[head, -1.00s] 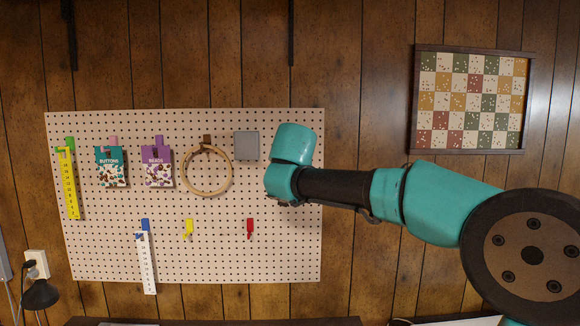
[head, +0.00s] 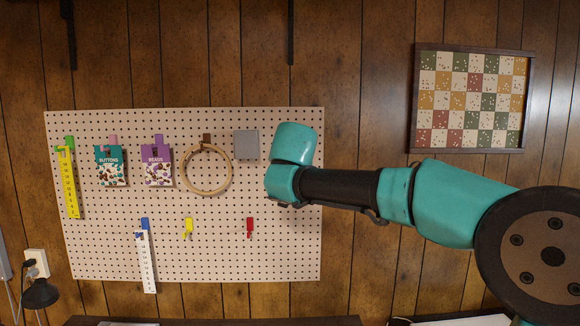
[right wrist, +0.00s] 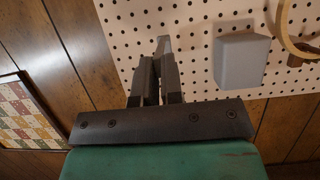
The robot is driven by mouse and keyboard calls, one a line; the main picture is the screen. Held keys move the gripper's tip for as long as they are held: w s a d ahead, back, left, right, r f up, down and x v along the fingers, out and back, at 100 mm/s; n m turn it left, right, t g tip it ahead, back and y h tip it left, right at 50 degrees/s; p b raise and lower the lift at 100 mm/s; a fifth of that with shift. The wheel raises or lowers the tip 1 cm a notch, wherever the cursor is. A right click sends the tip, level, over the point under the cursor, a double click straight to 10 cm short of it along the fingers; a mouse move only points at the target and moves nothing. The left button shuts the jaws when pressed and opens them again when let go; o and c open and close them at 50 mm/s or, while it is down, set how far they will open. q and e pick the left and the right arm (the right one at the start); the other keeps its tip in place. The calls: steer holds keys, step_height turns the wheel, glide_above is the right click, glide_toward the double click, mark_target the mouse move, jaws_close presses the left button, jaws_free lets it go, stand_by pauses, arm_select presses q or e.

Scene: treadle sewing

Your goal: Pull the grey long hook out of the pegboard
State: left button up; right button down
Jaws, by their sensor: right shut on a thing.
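The pegboard (head: 215,262) hangs on the wood-panelled wall. My right arm crosses its right part in the head view and hides its own gripper there. In the right wrist view my right gripper (right wrist: 160,62) is shut on the grey long hook (right wrist: 163,44), whose light grey end shows just beyond the fingertips, in front of the pegboard's edge area. Whether the hook's pegs sit in the holes cannot be told. My left gripper is not in view.
A grey block (head: 246,145) is on the board beside the gripper, with a wooden hoop (head: 187,182) farther left. Button and bead packets, rulers and coloured hooks, including a red one (head: 250,227), fill the rest. A framed quilt (head: 416,100) hangs at right.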

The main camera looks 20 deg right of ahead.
steer(key=shift+s, duration=0.15)
stand_by(0.3)
steer(key=shift+s+a, duration=0.2)
steer(key=shift+s, duration=0.55)
steer(key=shift+s+a, duration=0.2)
steer(key=shift+s, duration=0.6)
steer(key=shift+s+a, duration=0.2)
steer(key=shift+s, duration=0.55)
